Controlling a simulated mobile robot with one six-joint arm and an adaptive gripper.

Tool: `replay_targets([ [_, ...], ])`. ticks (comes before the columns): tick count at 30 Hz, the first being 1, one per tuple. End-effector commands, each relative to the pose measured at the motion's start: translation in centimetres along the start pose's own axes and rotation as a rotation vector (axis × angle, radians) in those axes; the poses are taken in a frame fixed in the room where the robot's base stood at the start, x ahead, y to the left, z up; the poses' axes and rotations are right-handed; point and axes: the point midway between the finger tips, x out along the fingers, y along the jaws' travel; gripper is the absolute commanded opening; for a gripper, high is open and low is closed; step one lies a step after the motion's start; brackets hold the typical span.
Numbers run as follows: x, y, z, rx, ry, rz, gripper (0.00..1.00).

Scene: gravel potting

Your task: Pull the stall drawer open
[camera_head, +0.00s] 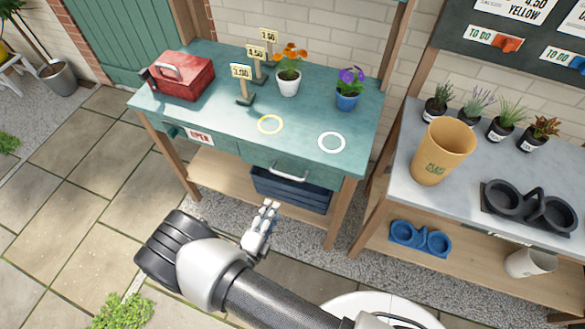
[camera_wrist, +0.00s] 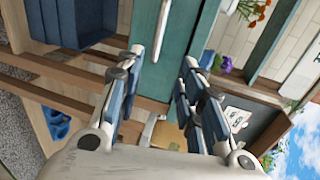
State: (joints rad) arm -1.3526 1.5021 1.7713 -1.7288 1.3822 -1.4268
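The stall drawer (camera_head: 262,161) is a teal front below the right part of the teal stall top, and it looks flush with the stall's front. Its pale bar handle (camera_head: 289,173) also shows in the wrist view (camera_wrist: 162,32), running lengthwise between my two fingers. My gripper (camera_head: 269,206) is in front of the stall, a little below and left of the handle in the head view. In the wrist view my gripper (camera_wrist: 161,58) is open, with one finger on each side of the handle's line. The fingers look apart from the handle, and nothing is between them.
A dark blue crate (camera_head: 291,190) stands on the stall's lower shelf under the drawer. A red toolbox (camera_head: 182,76), price signs and two potted flowers stand on the stall top. A grey-topped bench (camera_head: 459,188) with pots stands to the right. Paving lies open at left.

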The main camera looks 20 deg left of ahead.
Motion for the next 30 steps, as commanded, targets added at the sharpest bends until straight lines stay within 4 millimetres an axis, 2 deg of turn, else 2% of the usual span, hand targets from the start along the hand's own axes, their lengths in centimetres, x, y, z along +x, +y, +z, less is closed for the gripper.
replay_targets([
  [5,1.2,0.4,0.1,-0.013,-0.010,-0.001,0.34],
  [21,12.5,0.5,0.0,-0.008,-0.004,0.000,0.34],
  [27,15.7,0.4,0.1,-0.009,-0.005,0.000,0.34],
  [30,16.6,0.4,0.1,-0.009,-0.007,0.000,0.34],
])
